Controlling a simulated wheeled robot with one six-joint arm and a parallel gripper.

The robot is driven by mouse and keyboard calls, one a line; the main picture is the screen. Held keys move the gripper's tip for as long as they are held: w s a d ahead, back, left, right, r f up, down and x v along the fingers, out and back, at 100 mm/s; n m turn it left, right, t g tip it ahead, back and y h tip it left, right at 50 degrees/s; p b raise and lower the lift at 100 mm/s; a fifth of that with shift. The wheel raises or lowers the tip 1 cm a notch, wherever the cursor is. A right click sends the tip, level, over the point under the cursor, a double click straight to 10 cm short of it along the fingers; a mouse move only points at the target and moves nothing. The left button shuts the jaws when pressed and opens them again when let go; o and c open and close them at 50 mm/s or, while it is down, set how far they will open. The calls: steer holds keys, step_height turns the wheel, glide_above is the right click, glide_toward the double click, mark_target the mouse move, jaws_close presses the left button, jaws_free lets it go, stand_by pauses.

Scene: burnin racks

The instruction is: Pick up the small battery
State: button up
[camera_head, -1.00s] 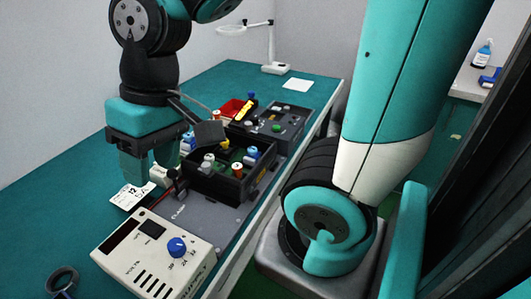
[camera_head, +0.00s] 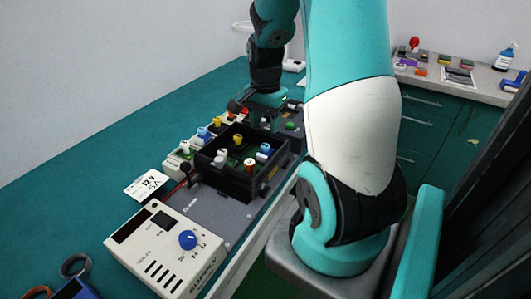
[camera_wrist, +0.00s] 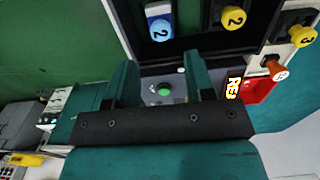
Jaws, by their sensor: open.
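No thing in view can be told for sure as the small battery. In the wrist view a blue cylinder (camera_wrist: 159,24) and a yellow one (camera_wrist: 233,18), both marked 2, lie beyond my fingertips. My gripper (camera_wrist: 164,72) is open and empty. A grey panel with a green button (camera_wrist: 164,90) shows between its fingers. In the head view my gripper is at the tray's far end, its fingertips hidden.
A cream box with a blue knob (camera_head: 188,240) and a white card (camera_head: 146,185) are at the near end of the green bench (camera_head: 90,180). A side counter (camera_head: 440,82) holds small coloured items and a bottle.

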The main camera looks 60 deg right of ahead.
mark_target(265, 145)
step_height(265, 145, down, 8)
steer(key=shift+f+p, duration=0.2)
steer(key=shift+p, duration=0.2)
steer(key=c, duration=0.7)
steer(key=shift+r, duration=0.1)
steer(key=shift+c, duration=0.2)
